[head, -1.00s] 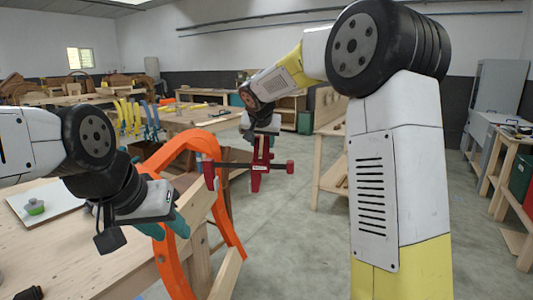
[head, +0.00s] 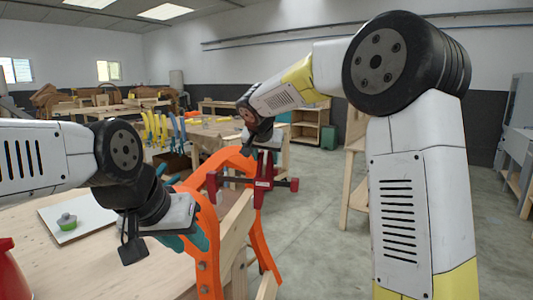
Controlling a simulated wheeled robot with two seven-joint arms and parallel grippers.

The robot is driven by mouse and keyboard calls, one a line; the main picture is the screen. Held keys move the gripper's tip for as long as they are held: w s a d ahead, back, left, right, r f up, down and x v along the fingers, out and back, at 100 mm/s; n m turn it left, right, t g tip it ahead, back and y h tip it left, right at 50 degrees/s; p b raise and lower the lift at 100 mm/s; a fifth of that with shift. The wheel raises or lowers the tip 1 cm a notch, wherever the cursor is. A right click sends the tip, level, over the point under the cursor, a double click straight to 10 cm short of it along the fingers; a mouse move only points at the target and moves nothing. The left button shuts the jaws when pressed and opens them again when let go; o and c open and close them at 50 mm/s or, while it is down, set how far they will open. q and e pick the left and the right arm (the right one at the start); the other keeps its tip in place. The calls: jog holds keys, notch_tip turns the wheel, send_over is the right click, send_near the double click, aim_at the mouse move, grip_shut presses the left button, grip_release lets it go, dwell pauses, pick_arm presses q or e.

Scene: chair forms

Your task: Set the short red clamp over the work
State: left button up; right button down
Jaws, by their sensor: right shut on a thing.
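The short red clamp (head: 262,183) is in my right gripper (head: 264,150), its bar roughly level and its body hanging down. In the picture it overlaps the upper right part of the orange curved form (head: 208,262); I cannot tell whether they touch. A pale wooden piece (head: 235,222) stands within the form, just below the clamp. My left gripper (head: 196,238) is at the form's left side, its teal fingers partly hidden by its own body and the form. Whether these fingers are open or shut does not show.
A red object (head: 10,272) is at the left edge. Benches with yellow and blue clamps stand behind. The floor at right is clear.

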aim_at(266, 185)
jog(key=shift+f, duration=4.9)
